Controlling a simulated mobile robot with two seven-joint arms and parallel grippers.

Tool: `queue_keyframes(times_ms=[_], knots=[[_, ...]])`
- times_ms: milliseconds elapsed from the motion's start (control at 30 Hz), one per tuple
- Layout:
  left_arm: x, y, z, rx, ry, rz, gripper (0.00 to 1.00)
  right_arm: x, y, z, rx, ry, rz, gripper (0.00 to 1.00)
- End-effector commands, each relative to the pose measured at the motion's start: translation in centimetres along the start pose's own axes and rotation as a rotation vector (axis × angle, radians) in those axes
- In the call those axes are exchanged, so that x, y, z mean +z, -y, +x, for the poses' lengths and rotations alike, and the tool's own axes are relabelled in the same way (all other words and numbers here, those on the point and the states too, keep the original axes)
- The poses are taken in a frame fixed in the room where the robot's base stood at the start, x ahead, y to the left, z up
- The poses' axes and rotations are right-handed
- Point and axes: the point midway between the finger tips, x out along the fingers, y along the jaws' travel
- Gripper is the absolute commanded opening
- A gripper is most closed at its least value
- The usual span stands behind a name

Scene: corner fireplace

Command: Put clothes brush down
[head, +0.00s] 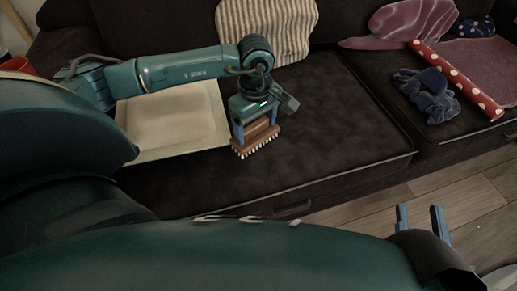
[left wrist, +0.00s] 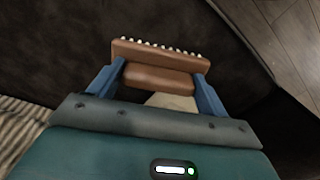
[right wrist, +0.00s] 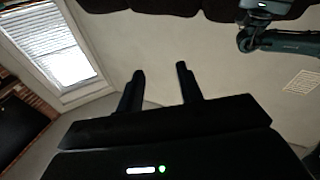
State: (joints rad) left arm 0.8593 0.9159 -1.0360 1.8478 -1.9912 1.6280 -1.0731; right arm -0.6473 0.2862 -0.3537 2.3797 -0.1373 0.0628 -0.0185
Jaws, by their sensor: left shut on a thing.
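The clothes brush (head: 257,136) is brown with a row of pale bristles along its lower edge. My left gripper (head: 256,117) is shut on it, over the dark sofa (head: 330,130). In the left wrist view the brush (left wrist: 155,62) sits between the two blue fingers (left wrist: 156,82) with its bristles facing away from the gripper. I cannot tell whether the bristles touch the seat. My right gripper (head: 420,217) is open and empty at the lower right; its spread fingers also show in the right wrist view (right wrist: 160,85).
A pale square tray (head: 218,140) lies on the sofa left of the brush. A striped cushion (head: 268,28) leans behind. On the right seat are a dotted red roll (head: 455,78), a navy cloth (head: 428,95) and a mauve cloth (head: 410,22). The seat right of the brush is clear.

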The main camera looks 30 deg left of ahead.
Motion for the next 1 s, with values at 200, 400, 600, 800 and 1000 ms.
queue_keyframes(times_ms=[200,400,600,800,1000], knots=[[0.1,0.0,3.2,-0.001,0.0,0.002,0.59,0.2,0.2,0.1,-0.004,-0.014,0.026,0.36],[0.1,0.1,6.2,-0.003,0.0,0.002,0.59,0.4,0.3,0.2,-0.008,-0.029,0.049,0.36],[0.1,0.0,7.8,0.0,-0.001,0.003,0.59,0.1,0.4,0.3,-0.012,-0.038,0.07,0.36],[0.1,0.0,7.7,0.0,-0.001,0.004,0.59,0.1,0.4,0.3,-0.012,-0.038,0.07,0.36],[0.1,0.0,8.0,0.0,-0.001,0.003,0.84,0.1,0.4,0.3,-0.012,-0.04,0.078,0.36]])
